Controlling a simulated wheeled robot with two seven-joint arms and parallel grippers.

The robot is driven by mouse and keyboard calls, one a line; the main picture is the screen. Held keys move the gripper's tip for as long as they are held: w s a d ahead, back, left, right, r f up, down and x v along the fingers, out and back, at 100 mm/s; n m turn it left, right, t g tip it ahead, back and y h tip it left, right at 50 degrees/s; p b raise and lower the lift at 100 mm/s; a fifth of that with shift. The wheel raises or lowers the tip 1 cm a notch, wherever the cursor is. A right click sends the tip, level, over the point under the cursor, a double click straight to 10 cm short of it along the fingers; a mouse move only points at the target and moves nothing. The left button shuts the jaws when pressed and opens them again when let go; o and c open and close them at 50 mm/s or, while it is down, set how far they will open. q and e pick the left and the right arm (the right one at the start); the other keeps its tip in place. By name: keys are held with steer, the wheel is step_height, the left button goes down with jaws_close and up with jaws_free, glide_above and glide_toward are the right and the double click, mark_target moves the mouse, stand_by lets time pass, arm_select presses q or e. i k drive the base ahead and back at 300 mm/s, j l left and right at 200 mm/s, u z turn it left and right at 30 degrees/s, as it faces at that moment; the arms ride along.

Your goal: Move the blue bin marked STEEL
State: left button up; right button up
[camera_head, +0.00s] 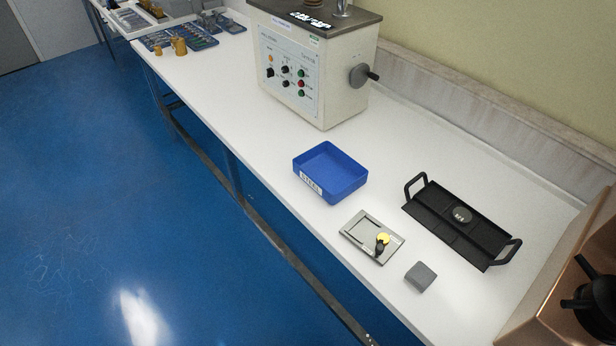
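The blue bin (345,184) stands on the white bench near its front edge, below the hardness tester. It is open-topped and looks empty. A white label (311,184) is on its front left wall; its lettering is small but appears to read STEEL. Neither of my grippers is in the head view, and nothing touches the bin.
A hardness tester (290,75) stands behind the bin. A metal plate with a yellow-topped piece (383,239), a grey block (420,277) and a black handled tray (480,244) lie to the right. A copper-coloured machine (560,285) fills the right corner. Bench (225,95) is clear left of the bin.

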mark_target(334, 175)
steer(key=z, duration=1.95)
steer(key=k+j, duration=1.1)
steer(key=j, duration=0.15)
